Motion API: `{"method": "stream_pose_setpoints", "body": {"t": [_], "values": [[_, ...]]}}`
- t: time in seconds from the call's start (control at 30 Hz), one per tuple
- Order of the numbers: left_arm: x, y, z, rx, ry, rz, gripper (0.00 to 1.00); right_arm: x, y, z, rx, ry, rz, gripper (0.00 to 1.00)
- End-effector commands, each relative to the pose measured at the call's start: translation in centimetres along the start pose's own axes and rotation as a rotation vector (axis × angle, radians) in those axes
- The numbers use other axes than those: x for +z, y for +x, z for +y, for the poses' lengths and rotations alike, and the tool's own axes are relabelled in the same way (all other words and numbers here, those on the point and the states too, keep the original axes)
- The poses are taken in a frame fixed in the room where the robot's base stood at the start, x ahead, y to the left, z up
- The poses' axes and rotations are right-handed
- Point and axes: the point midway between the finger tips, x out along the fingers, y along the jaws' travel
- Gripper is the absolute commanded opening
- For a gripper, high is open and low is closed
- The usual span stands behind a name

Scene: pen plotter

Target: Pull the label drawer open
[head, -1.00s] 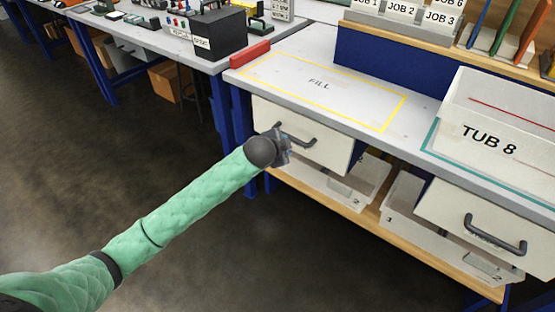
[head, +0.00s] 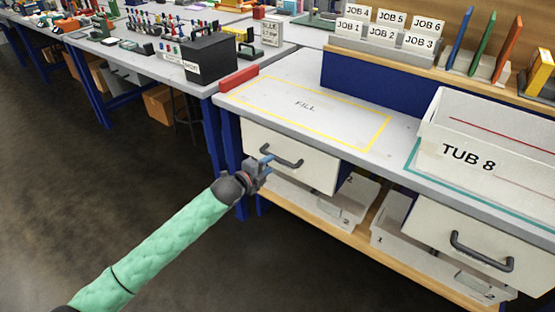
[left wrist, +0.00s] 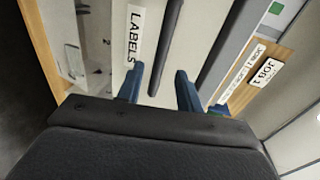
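The label drawer (head: 290,170) is the pale drawer front under the bench marked FILL. It looks closed, and its dark handle (head: 285,157) crosses the upper front. In the left wrist view the drawer carries a LABELS tag (left wrist: 134,35), and the dark handle (left wrist: 168,40) runs between my finger lines. My left gripper (head: 265,166) is at the left end of the handle. Its two blue fingers (left wrist: 160,78) are spread apart, one on each side of the handle in the left wrist view. I cannot tell whether they touch it. My right gripper is not in view.
A second drawer (head: 480,248) with a dark handle is at the right, below TUB 8 (head: 470,156). Open bins (head: 330,203) stand on the wooden shelf below. A blue bench leg (head: 232,150) is close to my left gripper. The floor in front is clear.

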Motion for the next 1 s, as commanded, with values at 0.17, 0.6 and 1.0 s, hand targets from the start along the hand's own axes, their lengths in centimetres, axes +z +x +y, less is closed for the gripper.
{"method": "stream_pose_setpoints", "body": {"t": [0.17, 0.6, 1.0], "values": [[-0.1, 2.7, -0.1, 0.0, -0.002, 0.0, 0.36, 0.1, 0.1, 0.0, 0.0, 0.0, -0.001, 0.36], [-0.1, 6.5, 0.0, 0.001, -0.003, 0.0, 0.36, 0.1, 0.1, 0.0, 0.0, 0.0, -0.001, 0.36], [-0.1, 6.5, 0.0, 0.001, -0.003, 0.0, 0.05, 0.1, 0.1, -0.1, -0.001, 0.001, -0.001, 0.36]]}}
